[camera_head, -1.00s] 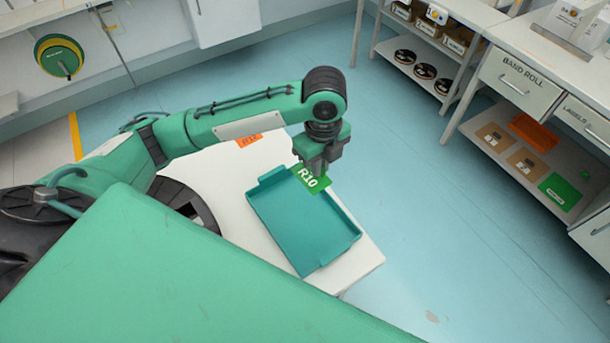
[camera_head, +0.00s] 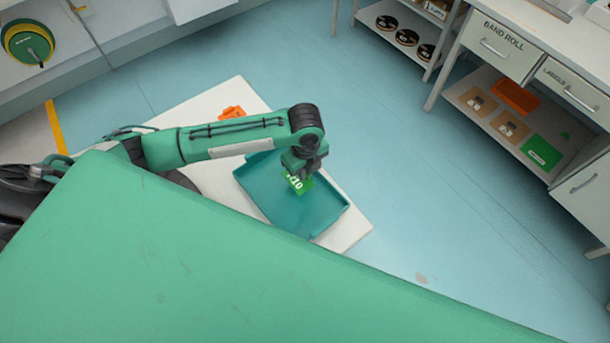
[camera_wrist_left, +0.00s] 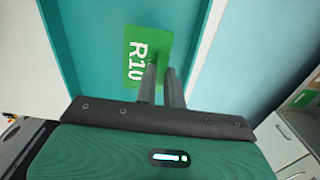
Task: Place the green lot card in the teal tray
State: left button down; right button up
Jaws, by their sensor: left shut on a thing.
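The green lot card (camera_head: 298,184), marked R10, is in my left gripper (camera_head: 304,171), over the inside of the teal tray (camera_head: 262,192). In the left wrist view the card (camera_wrist_left: 148,48) lies at the tips of the dark fingers (camera_wrist_left: 160,70), with the teal tray floor (camera_wrist_left: 100,40) behind it. My left gripper is shut on the card. I cannot tell whether the card touches the tray floor. The arm hides part of the tray's far side. My right gripper is not in view.
The tray stands on a white table (camera_head: 345,234), with an orange card (camera_head: 232,113) behind the arm. Blue floor lies between.

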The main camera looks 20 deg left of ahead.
pick_arm(q)
notch_tip(320, 180, down, 4)
jog(key=shift+r, duration=0.1)
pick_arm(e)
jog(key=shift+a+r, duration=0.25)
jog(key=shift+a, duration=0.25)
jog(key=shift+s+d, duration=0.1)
pick_arm(q)
jog(key=c, duration=1.5)
grip_release()
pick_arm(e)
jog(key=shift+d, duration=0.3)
